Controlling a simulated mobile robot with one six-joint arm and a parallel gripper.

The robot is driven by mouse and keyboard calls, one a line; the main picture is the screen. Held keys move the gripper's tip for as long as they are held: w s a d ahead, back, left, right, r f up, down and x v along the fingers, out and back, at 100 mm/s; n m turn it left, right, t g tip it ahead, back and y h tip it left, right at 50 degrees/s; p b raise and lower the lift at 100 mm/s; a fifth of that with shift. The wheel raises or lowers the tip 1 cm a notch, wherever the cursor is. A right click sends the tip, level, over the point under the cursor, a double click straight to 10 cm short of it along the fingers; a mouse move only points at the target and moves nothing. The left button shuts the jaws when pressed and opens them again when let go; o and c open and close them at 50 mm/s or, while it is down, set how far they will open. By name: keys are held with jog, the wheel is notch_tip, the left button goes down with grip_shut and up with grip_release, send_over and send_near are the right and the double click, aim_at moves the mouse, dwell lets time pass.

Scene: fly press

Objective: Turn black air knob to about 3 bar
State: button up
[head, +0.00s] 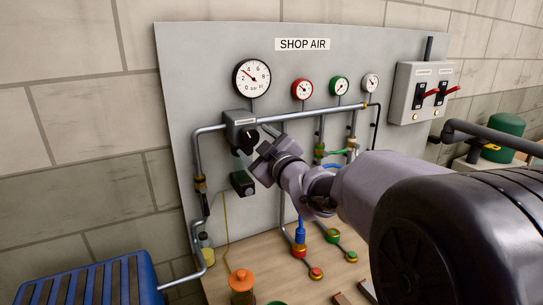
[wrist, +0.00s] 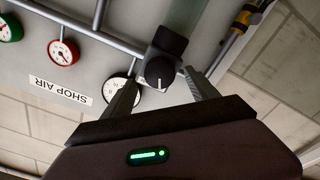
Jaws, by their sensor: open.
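The black air knob (wrist: 160,71) has a white pointer line on its face. It hangs below the grey regulator block (head: 240,124) on the SHOP AIR panel. My gripper (wrist: 162,78) is open, its two fingers on either side of the knob in the wrist view, apparently with gaps; I cannot tell how deep they reach. In the head view my gripper (head: 262,150) is just right of the knob, which is partly hidden. The large white bar gauge (head: 252,77) above has its needle pointing up and left, roughly between 2 and 4.
Pipes (head: 300,117) run right from the regulator, below red (head: 302,90) and green (head: 340,86) gauges. A dark box (head: 242,184) sits just below the knob. A switch box (head: 420,92) is at right. A blue crate (head: 95,282) and an orange-topped jar (head: 242,280) stand below.

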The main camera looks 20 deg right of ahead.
jog(key=s+d+p, duration=0.1)
jog(key=s+d, duration=0.1)
jog(key=s, duration=1.2)
jog(key=shift+d, duration=0.35)
jog(key=s+d+f+m+g+h+b, duration=0.25)
jog(key=s+f+m+g+h, duration=0.2)
jog(key=s+f+m, duration=0.35)
jog(key=s+a+f+m+g+y, duration=0.1)
jog(key=s+a+f+m+g, duration=0.2)
jog(key=s+a+f, duration=0.2)
jog(key=s+a+f+m+g+y+b, duration=0.1)
jog(key=s+a+f+m+g+y, duration=0.1)
jog(key=s, duration=0.9)
notch_tip(320, 180, down, 4)
jog(key=a+m+g, duration=0.1)
jog(key=a+g, duration=0.1)
jog(key=shift+s+a+r, duration=0.15)
jog(key=shift+a, duration=0.25)
